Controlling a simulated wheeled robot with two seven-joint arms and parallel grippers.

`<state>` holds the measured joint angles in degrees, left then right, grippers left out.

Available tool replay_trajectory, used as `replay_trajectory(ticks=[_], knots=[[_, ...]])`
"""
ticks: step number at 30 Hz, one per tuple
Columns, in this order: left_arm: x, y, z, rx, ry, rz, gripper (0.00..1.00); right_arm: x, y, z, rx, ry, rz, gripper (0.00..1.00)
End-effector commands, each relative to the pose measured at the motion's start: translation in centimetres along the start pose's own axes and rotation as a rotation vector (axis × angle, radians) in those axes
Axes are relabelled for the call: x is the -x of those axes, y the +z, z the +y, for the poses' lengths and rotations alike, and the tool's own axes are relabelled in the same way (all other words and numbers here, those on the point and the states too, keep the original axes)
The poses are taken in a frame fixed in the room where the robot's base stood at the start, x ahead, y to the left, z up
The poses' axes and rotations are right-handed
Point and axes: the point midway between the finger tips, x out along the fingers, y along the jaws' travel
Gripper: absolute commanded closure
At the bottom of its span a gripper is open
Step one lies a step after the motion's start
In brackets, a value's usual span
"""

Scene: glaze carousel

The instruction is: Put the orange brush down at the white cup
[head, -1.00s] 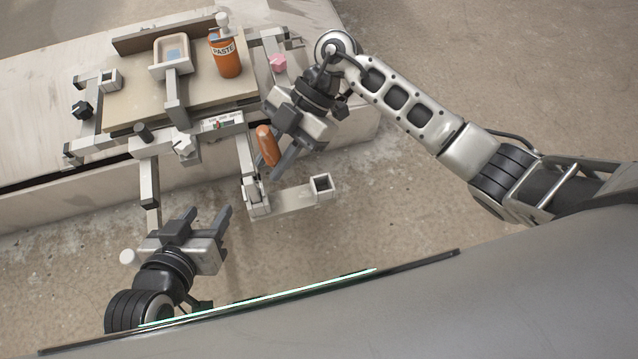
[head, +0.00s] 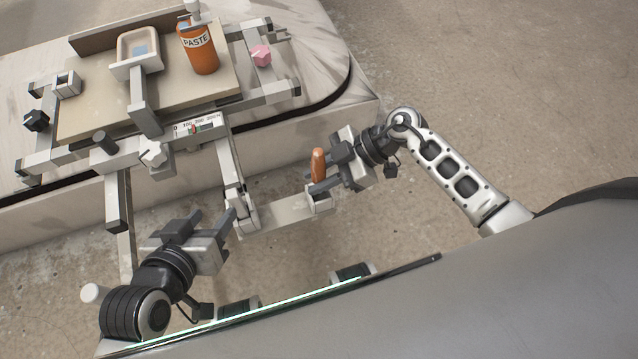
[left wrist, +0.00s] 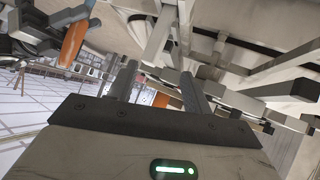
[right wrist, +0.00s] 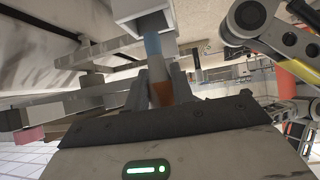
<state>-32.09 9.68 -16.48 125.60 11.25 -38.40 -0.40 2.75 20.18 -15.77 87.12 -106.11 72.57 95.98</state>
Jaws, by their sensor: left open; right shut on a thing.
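The orange brush (head: 318,163) stands roughly upright, held by my right gripper (head: 322,187), which is shut on it. The white cup (head: 321,206) is a small square holder at the end of a pale arm, directly below the brush. In the right wrist view, the brush's orange handle (right wrist: 160,94) lies between the fingers. Its blue lower part meets the mouth of the white cup (right wrist: 137,9); how deep the tip sits is hidden. My left gripper (head: 212,213) is open and empty, left of the cup's arm.
A carousel frame with pale bars carries a board (head: 90,110), a shallow tray (head: 138,66), an orange PASTE bottle (head: 199,52), a pink knob (head: 261,55) and another square holder (head: 67,85). Bare floor lies right of the cup.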

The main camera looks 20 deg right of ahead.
Motion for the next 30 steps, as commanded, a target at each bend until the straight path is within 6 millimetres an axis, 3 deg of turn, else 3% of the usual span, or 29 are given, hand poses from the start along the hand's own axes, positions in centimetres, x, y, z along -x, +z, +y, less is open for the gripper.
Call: replay_trajectory(ticks=[5, 27, 28, 30], knots=[[0.0, -0.5, 0.4, -0.007, 0.015, 0.06, 0.5, -1.7, 2.2, 0.0, -0.003, 0.0, 0.002, 0.98], [0.1, -0.8, 0.5, -0.008, 0.017, 0.072, 0.5, -2.3, 3.1, 0.0, 0.0, 0.0, 0.0, 0.98], [0.1, -0.8, 0.5, -0.008, 0.017, 0.072, 0.5, -2.3, 3.1, 0.0, 0.0, -0.001, 0.0, 0.73], [0.1, -0.8, 0.5, -0.008, 0.017, 0.073, 0.5, -2.3, 3.1, 0.0, 0.0, -0.001, -0.001, 0.54]])
